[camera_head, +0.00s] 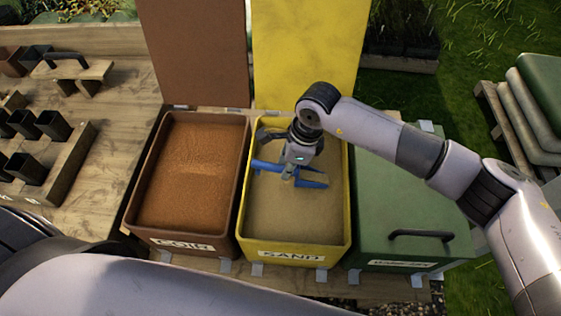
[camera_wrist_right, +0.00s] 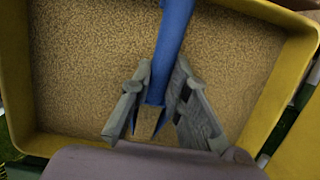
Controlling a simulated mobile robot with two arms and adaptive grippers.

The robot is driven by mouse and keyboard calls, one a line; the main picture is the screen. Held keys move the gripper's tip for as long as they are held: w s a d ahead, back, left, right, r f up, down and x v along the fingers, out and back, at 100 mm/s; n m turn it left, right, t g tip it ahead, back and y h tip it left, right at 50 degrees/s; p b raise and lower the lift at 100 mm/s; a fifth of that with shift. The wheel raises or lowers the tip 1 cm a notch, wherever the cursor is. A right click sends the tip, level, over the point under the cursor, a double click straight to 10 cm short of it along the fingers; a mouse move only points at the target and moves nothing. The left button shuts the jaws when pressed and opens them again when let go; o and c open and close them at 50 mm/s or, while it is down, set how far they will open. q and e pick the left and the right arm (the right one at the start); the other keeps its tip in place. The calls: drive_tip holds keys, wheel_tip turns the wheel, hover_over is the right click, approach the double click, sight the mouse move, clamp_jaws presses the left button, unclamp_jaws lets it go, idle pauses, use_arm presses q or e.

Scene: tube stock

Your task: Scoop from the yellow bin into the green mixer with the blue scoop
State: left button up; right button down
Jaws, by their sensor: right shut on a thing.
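The yellow bin (camera_head: 293,252), labelled SAND, stands open in the middle of the head view and holds pale sand. My right gripper (camera_head: 301,172) is above the sand, shut on the blue scoop (camera_head: 312,179). In the right wrist view the blue scoop (camera_wrist_right: 172,45) runs between the two fingers over the sand. Whether the scoop touches the sand or holds any, I cannot tell. A green box (camera_head: 411,213) with a closed lid and a dark handle stands right of the yellow bin; I cannot tell whether it is the mixer. My left gripper is out of view.
A brown bin (camera_head: 187,243) labelled COIR stands open, left of the yellow bin. Raised brown (camera_head: 195,55) and yellow (camera_head: 306,50) lids stand behind. Dark square pots (camera_head: 53,125) sit on the wooden bench at left. Stacked sacks (camera_head: 515,113) lie at far right.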

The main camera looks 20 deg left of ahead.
drive_tip(key=shift+a+r, duration=0.15)
drive_tip(key=shift+r, duration=0.1)
drive_tip(key=shift+s+a+r+h+p, duration=0.1)
drive_tip(key=shift+a+r+h+p, duration=0.2)
drive_tip(key=shift+r, duration=0.8)
drive_tip(key=shift+s+a+r+h+p, duration=0.1)
drive_tip(key=shift+a+r+h+p, duration=0.2)
drive_tip(key=shift+r, duration=0.5)
drive_tip(key=shift+s+a+r+h+p, duration=0.15)
drive_tip(key=shift+a+r, duration=0.25)
drive_tip(key=shift+r, duration=0.4)
drive_tip(key=shift+h, duration=0.55)
drive_tip(key=shift+s+a+r+p, duration=0.15)
drive_tip(key=shift+a+r, duration=0.2)
drive_tip(key=shift+r, duration=0.3)
drive_tip(key=shift+w+a+r+p, duration=0.1)
drive_tip(key=shift+a+r, duration=0.3)
drive_tip(key=shift+r, duration=0.25)
drive_tip(key=shift+s+a+r+p, duration=0.15)
drive_tip(key=shift+a+r, duration=0.2)
drive_tip(key=shift+r, duration=0.3)
